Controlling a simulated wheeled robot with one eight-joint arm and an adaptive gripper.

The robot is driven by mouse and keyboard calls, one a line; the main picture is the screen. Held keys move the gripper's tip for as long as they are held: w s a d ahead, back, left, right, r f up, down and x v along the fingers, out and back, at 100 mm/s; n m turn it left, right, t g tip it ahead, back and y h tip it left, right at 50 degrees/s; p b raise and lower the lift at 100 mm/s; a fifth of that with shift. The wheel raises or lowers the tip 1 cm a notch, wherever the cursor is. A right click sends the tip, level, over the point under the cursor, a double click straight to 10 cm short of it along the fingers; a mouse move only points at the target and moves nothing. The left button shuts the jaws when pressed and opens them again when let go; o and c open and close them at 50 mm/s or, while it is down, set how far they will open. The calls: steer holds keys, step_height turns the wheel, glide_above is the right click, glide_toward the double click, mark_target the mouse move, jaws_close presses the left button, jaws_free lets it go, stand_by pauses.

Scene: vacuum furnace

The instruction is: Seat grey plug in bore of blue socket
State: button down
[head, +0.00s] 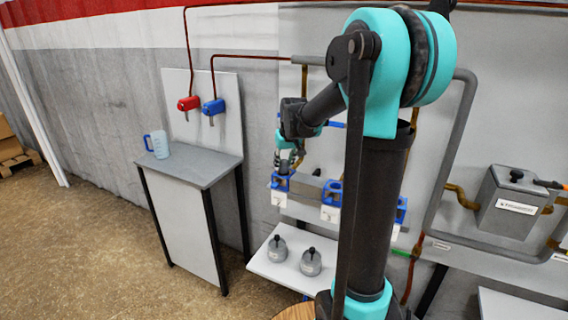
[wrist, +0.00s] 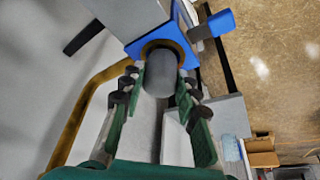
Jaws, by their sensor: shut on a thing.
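In the wrist view my gripper (wrist: 159,78) is shut on the grey plug (wrist: 161,74), with a dark green finger on each side of it. The far end of the plug is at the brass-ringed bore of the blue socket (wrist: 182,32). The plug hides most of the bore, so I cannot tell how deep it sits, if at all. In the head view the blue socket (head: 279,183) is on the wall panel, and my gripper (head: 287,163) is directly above it. The plug is too small to make out there.
More blue sockets (head: 332,190) sit along the panel to the right. Two grey knobbed pieces (head: 311,262) stand on a white shelf (head: 268,268) below.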

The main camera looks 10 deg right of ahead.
steer(key=shift+s+f, duration=0.1)
steer(key=c, duration=1)
jaws_free()
steer(key=shift+c, duration=0.2)
steer(key=v, duration=1.2)
steer(key=s+d+f+m, duration=0.1)
steer(key=s+d+f, duration=0.2)
steer(key=s+f, duration=2.1)
steer(key=shift+s+m+h, duration=0.4)
steer(key=shift+s, duration=0.4)
